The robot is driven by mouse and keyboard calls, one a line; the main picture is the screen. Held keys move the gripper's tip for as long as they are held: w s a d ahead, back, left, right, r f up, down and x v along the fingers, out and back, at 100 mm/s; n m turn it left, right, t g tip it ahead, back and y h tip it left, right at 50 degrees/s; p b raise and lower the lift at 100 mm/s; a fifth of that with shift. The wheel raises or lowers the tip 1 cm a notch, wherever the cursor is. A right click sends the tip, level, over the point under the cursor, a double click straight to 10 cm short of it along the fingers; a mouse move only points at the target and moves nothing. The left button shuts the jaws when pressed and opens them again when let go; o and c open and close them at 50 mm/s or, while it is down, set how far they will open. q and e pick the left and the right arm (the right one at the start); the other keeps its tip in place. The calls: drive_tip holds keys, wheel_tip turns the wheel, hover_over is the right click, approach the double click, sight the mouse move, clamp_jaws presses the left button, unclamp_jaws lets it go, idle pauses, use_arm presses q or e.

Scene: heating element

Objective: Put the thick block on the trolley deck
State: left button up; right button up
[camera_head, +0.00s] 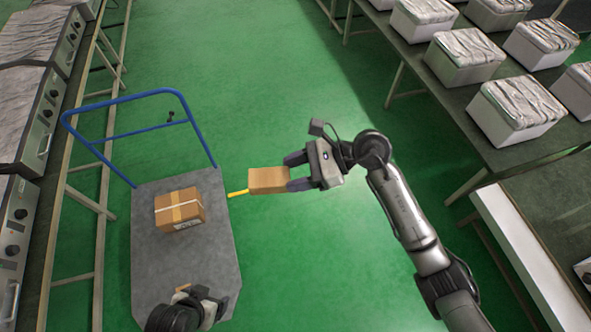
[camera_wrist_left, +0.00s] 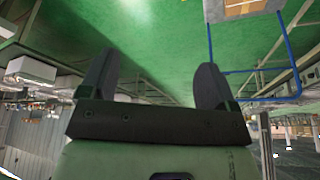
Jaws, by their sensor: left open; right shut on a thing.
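A tan-brown block (camera_head: 268,181) is in my right gripper (camera_head: 289,172), whose dark fingers are closed on its right end. The block hangs over the green floor, just right of the trolley. The trolley's grey deck (camera_head: 220,246) lies left of it, with a blue push handle (camera_head: 180,94) at its far end. My left gripper (camera_wrist_left: 155,65) is open and empty in the left wrist view. In the head view the left arm's end is over the deck's near end, its fingers mostly hidden.
A taped cardboard box (camera_head: 178,209) sits on the middle of the deck. A small tan piece (camera_head: 183,288) shows beside my left wrist, mostly hidden. A yellow strip (camera_head: 238,193) shows left of the block. Benches with white crates (camera_head: 515,107) stand right; panelled units (camera_head: 40,130) stand left.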

drive_tip(key=shift+w+a+r+m+t, duration=0.1)
drive_tip(key=shift+w+r+m+t, duration=0.15)
drive_tip(key=shift+m+t, duration=0.15)
wheel_tip(320, 180, up, 7)
drive_tip(key=w+d+m+t, duration=0.2)
drive_tip(key=w+m+t, duration=0.1)
drive_tip(key=m+t, duration=0.15)
drive_tip(key=d+r+m+t+h, duration=0.1)
drive_tip(key=d+r+m+t, duration=0.1)
drive_tip(key=d, duration=0.4)
use_arm(q)
drive_tip(key=shift+n+g+y, duration=0.3)
drive_tip(key=shift+n, duration=0.2)
drive_tip(key=shift+s+a+r, duration=0.1)
drive_tip(key=shift+s, duration=0.95)
drive_tip(key=shift+s+a+r, duration=0.1)
drive_tip(key=shift+s, duration=0.9)
use_arm(e)
drive_tip(key=s+d+f+t, duration=0.1)
drive_tip(key=s+d+f, duration=0.2)
drive_tip(key=d+f, duration=0.2)
drive_tip(key=s+d+f+m+t+h, duration=0.1)
drive_tip(key=s+d+f, duration=0.3)
drive_tip(key=d+f, duration=0.2)
drive_tip(key=shift+s+d+f, duration=0.25)
drive_tip(key=shift+f, duration=0.85)
drive_tip(key=shift+d+h, duration=0.1)
drive_tip(key=shift+h, duration=0.2)
